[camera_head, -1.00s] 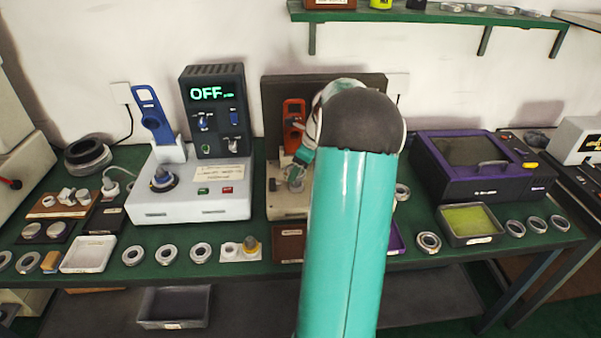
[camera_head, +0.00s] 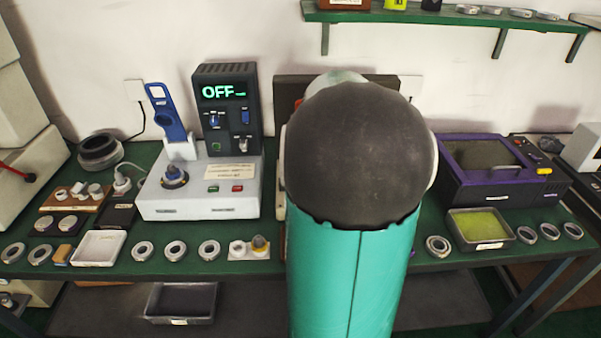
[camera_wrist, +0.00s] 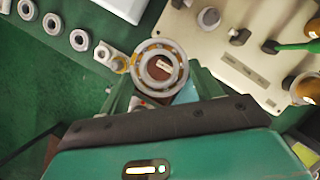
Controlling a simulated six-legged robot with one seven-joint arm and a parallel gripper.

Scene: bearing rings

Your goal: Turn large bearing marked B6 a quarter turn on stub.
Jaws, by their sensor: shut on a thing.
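A bearing ring (camera_wrist: 160,67) with a pale outer race and visible balls sits between the fingers of my gripper (camera_wrist: 163,88) in the wrist view. The gripper is shut on it. Through its bore I see a brown surface with a small pale label. No B6 mark is legible on the ring, and I cannot tell whether a stub is inside it. In the head view my arm hides the gripper and the held ring.
A beige fixture base (camera_wrist: 238,62) with knobs lies right of the ring in the wrist view. Several small rings (camera_head: 176,250) line the bench front. The white heater unit (camera_head: 200,203) reads OFF. Large dark rings (camera_head: 100,152) lie at the back left; a purple-black machine (camera_head: 495,168) stands right.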

